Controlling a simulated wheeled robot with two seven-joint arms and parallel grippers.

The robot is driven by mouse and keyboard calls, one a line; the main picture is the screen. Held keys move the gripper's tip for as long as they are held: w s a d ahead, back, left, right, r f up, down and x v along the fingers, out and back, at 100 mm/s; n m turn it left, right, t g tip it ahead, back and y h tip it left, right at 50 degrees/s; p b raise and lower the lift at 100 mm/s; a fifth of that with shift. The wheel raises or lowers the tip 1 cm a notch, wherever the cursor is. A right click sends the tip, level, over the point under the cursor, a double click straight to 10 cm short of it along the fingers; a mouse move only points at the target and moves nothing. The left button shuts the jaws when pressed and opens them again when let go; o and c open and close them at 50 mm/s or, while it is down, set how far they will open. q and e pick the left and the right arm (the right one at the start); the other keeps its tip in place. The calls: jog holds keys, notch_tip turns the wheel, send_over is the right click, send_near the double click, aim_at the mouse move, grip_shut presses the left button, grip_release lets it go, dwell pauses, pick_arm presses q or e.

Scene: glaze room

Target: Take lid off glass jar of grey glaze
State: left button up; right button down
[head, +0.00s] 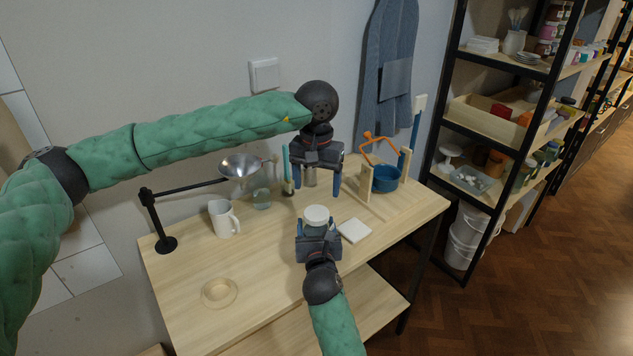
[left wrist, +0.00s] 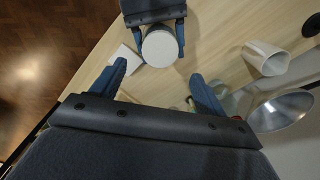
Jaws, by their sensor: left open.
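A round white lid (head: 316,214) sits on the jar near the middle of the table. The lid also shows from above in the left wrist view (left wrist: 159,48). The jar's body and the glaze are mostly hidden under the lid and behind my right gripper. My right gripper (head: 318,228) has one finger on each side of the jar, close against it, and appears shut on it. My left gripper (head: 316,191) points down with its fingers apart and empty, above and behind the lid. In the left wrist view, the lid lies beyond the open fingertips (left wrist: 158,76).
A white tile (head: 354,230) lies right of the jar. A white mug (head: 223,218), a metal funnel (head: 240,168) on a black stand, and a small glass (head: 262,199) stand left. A shallow dish (head: 219,292) lies front left.

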aim_at(317, 212)
pick_arm(q)
jog(key=shift+m, duration=1.1)
jog(key=shift+f, duration=0.15)
jog(key=shift+f, duration=3.85)
jog(key=shift+c, duration=0.2)
jog(key=c, duration=0.9)
jog(key=shift+c, duration=0.3)
